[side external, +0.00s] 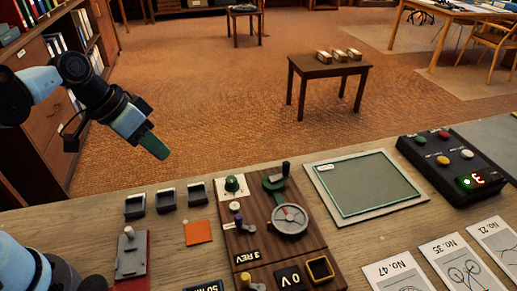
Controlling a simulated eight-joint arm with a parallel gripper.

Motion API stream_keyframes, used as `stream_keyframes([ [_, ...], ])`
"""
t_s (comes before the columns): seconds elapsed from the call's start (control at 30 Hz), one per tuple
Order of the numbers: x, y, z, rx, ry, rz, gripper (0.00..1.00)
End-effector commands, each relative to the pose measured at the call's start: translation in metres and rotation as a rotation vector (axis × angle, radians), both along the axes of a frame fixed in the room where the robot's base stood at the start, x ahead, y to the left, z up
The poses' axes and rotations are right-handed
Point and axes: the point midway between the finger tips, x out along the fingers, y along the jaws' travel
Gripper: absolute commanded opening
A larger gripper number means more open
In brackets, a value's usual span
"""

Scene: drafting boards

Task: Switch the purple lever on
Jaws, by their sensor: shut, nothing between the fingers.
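The purple lever (238,218) is a small stick with a purple part, standing on the left side of the brown wooden panel (262,238). A pale round cap sits close beside it, and I cannot tell which way the lever is set. My gripper (155,148), with green fingers, is shut and empty. It hangs in the air at the upper left, beyond the bench's far edge in the picture and well apart from the lever.
The panel also bears a round gauge (289,221), a green lever (274,182), a green knob (232,184) and a yellow knob (246,279). A white-knobbed lever on a red-edged plate (131,260) stands left. A button box (460,165) is at right. Air above the bench is clear.

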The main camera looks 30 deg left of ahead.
Motion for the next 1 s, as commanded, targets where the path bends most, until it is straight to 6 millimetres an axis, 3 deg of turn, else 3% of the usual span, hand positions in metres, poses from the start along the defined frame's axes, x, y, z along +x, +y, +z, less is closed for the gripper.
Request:
stream_keyframes([
  [0.4, 0.021, -0.041, -0.008, -0.215, 0.080, -0.357, 0.00],
  [1.0, 0.023, -0.049, -0.009, -0.262, 0.080, -0.435, 0.00],
])
